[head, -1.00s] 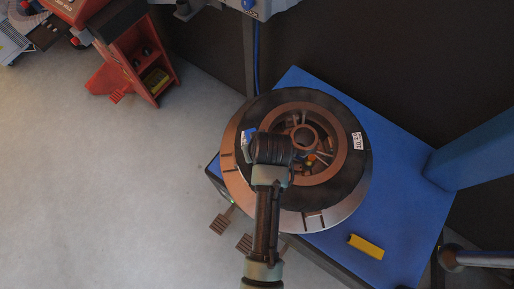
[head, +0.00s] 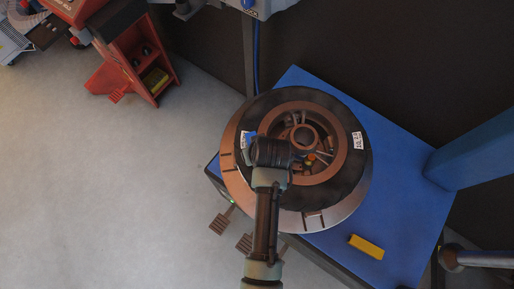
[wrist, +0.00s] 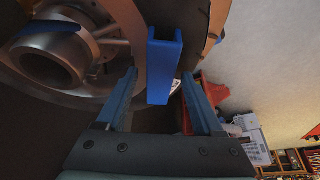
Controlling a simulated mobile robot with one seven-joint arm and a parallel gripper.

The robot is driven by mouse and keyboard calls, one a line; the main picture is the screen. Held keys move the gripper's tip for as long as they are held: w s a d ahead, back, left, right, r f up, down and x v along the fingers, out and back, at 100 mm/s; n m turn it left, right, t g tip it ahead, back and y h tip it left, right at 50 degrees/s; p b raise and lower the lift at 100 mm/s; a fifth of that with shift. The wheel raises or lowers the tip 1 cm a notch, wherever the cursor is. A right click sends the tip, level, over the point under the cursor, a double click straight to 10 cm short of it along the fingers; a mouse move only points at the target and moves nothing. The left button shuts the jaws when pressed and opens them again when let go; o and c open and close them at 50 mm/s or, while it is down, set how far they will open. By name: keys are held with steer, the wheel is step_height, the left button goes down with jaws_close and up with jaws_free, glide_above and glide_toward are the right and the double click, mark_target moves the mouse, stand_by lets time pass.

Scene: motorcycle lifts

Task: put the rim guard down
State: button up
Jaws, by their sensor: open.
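The rim guard looks like the blue U-shaped channel piece (wrist: 163,66) in the wrist view. It stands between the two fingers of my gripper (wrist: 158,78), with a gap on each side. The gripper is open and not clamped on it. In the head view a small blue patch, likely the guard (head: 250,137), shows at the left side of the wheel's tyre (head: 345,180), beside my wrist. My arm hides the fingers there. I cannot tell exactly what the guard rests on.
The wheel lies flat on a blue machine table (head: 400,215). A yellow block (head: 366,247) lies on the table's front part. Pedals (head: 221,224) stick out at the lower left. A red cabinet (head: 135,60) stands at upper left; the floor between is clear.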

steer(key=p+v, duration=0.2)
steer(key=v, duration=1)
steer(key=w+r+t+h, duration=0.1)
steer(key=w+r+t, duration=0.4)
steer(key=r, duration=0.4)
steer(key=w+r+t, duration=0.2)
steer(key=w+r, duration=0.5)
steer(key=r, duration=0.2)
step_height(320, 180, up, 18)
steer(key=w+m+t, duration=0.2)
steer(key=w+t, duration=0.1)
steer(key=t, duration=0.3)
steer(key=s+r+t, duration=0.5)
steer(key=s+r, duration=0.1)
steer(key=r, duration=0.7)
steer(key=s+a+r+m+t, duration=0.1)
steer(key=s+r+t, duration=0.4)
steer(key=r, duration=0.8)
steer(key=shift+s+a+r+b, duration=0.3)
steer(key=shift+s+r, duration=0.1)
steer(key=shift+s, duration=0.2)
steer(key=shift+d, duration=0.1)
